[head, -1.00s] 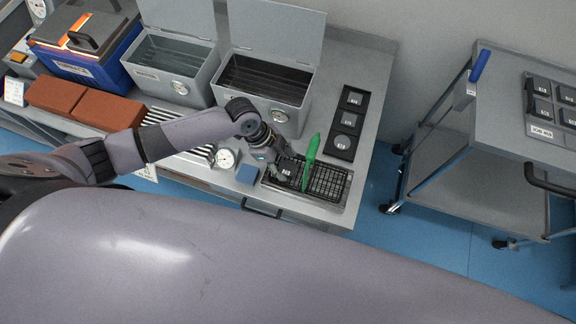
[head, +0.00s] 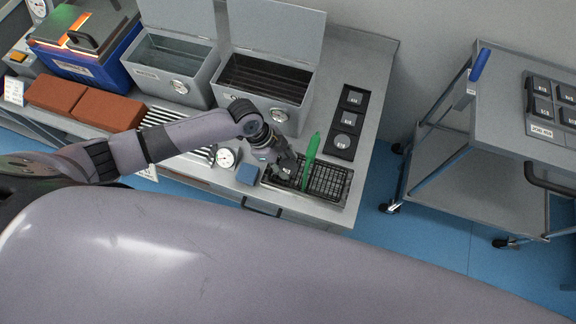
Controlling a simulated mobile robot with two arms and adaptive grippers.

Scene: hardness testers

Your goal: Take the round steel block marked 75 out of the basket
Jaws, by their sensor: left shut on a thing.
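The black wire basket (head: 330,183) with an upright green handle (head: 311,150) sits on a tray at the front right of the bench. My left gripper (head: 287,172) is over the basket's left part, shut on a small steel block with a pale label (head: 290,169). The label is too small to read, and the fingers hide much of the block. I cannot tell whether the block is clear of the basket floor. My right gripper is not in view.
A blue block (head: 247,174) and a round dial gauge (head: 225,158) lie left of the basket. A black holder (head: 337,152) with several labelled blocks stands behind it. Open grey baths (head: 262,92) stand at the back. A grey trolley (head: 500,110) is on the right.

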